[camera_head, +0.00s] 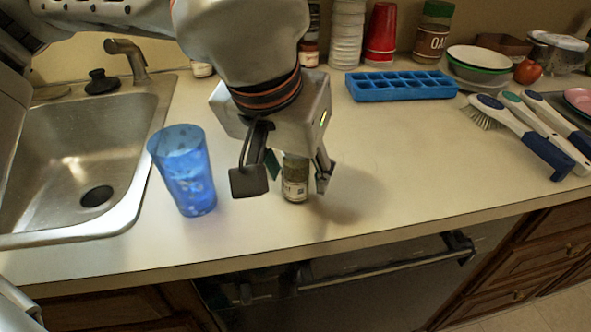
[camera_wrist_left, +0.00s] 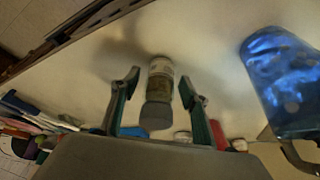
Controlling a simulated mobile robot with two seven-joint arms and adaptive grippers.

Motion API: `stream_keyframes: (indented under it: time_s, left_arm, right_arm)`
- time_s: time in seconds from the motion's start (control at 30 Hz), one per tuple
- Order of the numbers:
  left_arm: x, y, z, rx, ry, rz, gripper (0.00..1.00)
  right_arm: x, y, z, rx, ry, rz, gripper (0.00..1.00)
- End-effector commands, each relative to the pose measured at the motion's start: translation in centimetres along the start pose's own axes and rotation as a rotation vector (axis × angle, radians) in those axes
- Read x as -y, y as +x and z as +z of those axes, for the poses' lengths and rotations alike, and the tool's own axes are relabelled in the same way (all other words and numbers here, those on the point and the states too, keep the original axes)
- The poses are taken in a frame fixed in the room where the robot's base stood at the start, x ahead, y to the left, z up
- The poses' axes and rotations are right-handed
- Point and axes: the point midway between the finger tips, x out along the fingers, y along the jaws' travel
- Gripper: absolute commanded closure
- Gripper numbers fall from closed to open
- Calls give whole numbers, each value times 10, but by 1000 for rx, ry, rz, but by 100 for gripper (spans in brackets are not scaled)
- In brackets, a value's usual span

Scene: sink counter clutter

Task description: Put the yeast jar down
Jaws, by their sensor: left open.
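The yeast jar (camera_head: 295,180), a small jar with a pale label and greenish-brown contents, stands on the counter near its front edge. My left gripper (camera_head: 281,184) is above and around it, with one finger on each side. In the left wrist view the jar (camera_wrist_left: 160,88) shows its grey lid towards the camera and sits between the open fingers of the left gripper (camera_wrist_left: 157,90), with gaps on both sides. In the head view the gripper hides the jar's top. My right gripper is not in view.
A blue tumbler (camera_head: 186,172) stands left of the gripper, beside the sink (camera_head: 140,195). A blue ice cube tray (camera_head: 402,86) lies behind to the right. Brushes (camera_head: 535,130) lie at the far right. The counter (camera_head: 420,160) right of the jar is clear.

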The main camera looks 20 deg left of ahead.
Motion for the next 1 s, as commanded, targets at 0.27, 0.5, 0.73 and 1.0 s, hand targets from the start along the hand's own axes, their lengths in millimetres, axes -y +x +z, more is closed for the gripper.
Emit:
stream_keyframes:
  time_s: [0.27,0.5,0.73,1.0]
  left_arm:
    - [0,-58,-2,-17,-1,1,55]
    - [0,-101,-2,-13,0,0,55]
    - [0,-118,0,-5,0,0,55]
    - [0,-118,0,-1,0,-1,55]
  right_arm:
    - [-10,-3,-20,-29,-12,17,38]
    - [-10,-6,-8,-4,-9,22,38]
    - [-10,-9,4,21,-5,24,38]
    - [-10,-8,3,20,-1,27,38]
